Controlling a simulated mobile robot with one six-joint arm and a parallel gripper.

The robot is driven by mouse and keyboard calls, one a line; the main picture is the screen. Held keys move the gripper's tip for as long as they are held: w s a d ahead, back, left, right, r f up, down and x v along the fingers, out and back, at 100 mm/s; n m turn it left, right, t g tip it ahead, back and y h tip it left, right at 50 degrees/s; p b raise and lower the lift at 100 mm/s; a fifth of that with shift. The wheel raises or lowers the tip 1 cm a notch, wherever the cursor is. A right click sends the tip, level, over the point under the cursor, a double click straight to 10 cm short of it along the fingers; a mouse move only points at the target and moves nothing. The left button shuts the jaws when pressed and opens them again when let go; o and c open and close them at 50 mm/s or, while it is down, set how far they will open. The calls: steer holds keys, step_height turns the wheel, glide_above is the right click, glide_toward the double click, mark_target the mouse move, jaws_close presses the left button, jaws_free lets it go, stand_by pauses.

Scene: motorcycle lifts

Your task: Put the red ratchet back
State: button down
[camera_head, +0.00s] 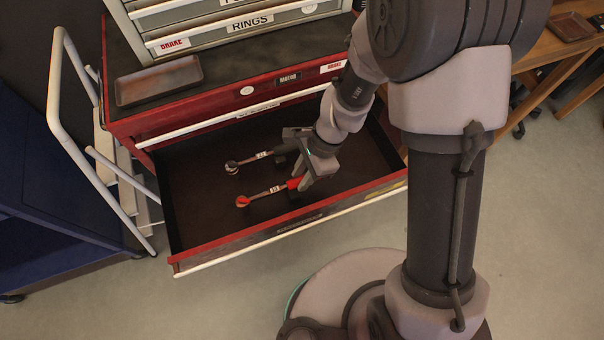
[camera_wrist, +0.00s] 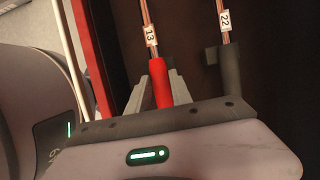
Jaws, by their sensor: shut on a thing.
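The red ratchet (camera_head: 265,194) lies at the open drawer's dark floor, its red head to the left and its red handle to the right. My gripper (camera_head: 304,184) is shut on the red handle, inside the drawer. In the wrist view the red handle (camera_wrist: 161,84) sits between my two grey fingers (camera_wrist: 158,92), with a tag reading 13 on its shaft. I cannot tell whether the ratchet touches the drawer floor. The open drawer (camera_head: 205,215) is in a red tool cabinet.
A second ratchet (camera_head: 248,160) with a dark handle lies beside it; its tag reads 22 in the wrist view (camera_wrist: 226,35). A brown tray (camera_head: 158,81) sits on the cabinet top. The drawer's front rim (camera_head: 290,228) stands near my base.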

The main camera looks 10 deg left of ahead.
steer(key=shift+f+b, duration=0.45)
steer(key=shift+f, duration=0.05)
steer(key=c, duration=1.1)
jaws_free()
steer(key=p+v, duration=0.7)
steer(key=v, duration=1)
steer(key=shift+d+r+p, duration=0.1)
steer(key=shift+r+p, duration=0.15)
steer(key=shift+p, duration=0.15)
